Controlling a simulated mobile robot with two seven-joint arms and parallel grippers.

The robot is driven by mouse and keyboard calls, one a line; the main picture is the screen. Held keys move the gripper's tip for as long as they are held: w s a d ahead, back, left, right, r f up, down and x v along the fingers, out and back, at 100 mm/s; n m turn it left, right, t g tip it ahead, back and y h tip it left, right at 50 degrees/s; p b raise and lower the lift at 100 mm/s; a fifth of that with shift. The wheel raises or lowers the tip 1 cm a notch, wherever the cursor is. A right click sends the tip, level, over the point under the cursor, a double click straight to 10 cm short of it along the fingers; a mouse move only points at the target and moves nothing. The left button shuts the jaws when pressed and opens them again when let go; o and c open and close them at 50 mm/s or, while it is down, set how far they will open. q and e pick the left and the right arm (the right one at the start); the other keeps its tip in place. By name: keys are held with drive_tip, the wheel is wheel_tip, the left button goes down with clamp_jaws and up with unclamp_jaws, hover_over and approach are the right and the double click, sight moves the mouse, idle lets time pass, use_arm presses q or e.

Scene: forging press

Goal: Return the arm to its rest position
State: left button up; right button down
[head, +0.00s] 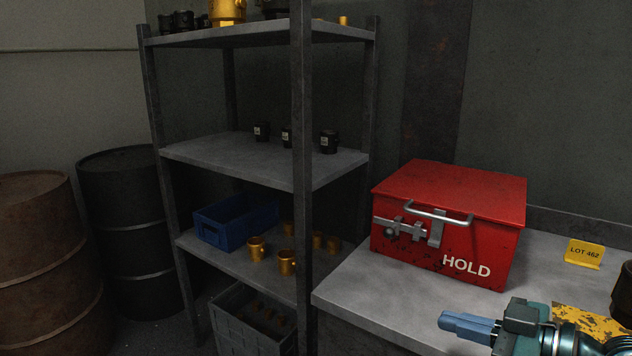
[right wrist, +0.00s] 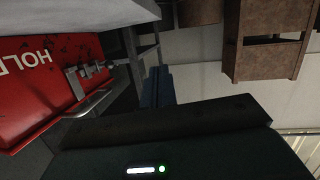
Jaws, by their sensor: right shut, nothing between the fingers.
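My right gripper (head: 468,327) comes in at the lower right of the head view, in front of the bench and the red box. Its blue fingers are together and hold nothing. In the right wrist view the fingers (right wrist: 158,87) show at the middle, with clear space around them. The red HOLD box (head: 448,225) sits on the bench with its lid down and its latch and handle on the front. It also shows in the right wrist view (right wrist: 45,85) at the left. My left gripper is in neither view.
The grey bench (head: 375,310) bears a yellow LOT 462 sign (head: 584,254). A metal shelf rack (head: 205,164) holds dark parts, brass parts and a blue bin (head: 236,222). A grey crate (head: 245,325) stands below. Barrels (head: 120,220) stand at the left.

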drive_tip(key=s+a+f+m+t+h, duration=0.1)
drive_tip(key=s+a+f+m+h, duration=0.25)
drive_tip(key=s+f, duration=0.5)
drive_tip(key=s+a+f+m+t+h, duration=0.25)
drive_tip(key=s+f+m+h, duration=0.2)
drive_tip(key=f, duration=0.65)
use_arm(q)
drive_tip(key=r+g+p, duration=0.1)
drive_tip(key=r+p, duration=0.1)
drive_tip(key=p, duration=0.5)
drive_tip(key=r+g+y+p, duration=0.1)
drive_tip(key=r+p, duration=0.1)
drive_tip(key=p, duration=0.6)
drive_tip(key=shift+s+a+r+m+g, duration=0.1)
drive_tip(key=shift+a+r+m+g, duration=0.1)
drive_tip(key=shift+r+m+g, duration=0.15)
use_arm(e)
drive_tip(key=r+g, duration=0.3)
drive_tip(key=r, duration=0.1)
drive_tip(key=shift+s+d+r, duration=0.1)
drive_tip(key=shift+s, duration=0.15)
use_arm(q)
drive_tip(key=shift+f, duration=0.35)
use_arm(e)
drive_tip(key=shift+f, duration=0.25)
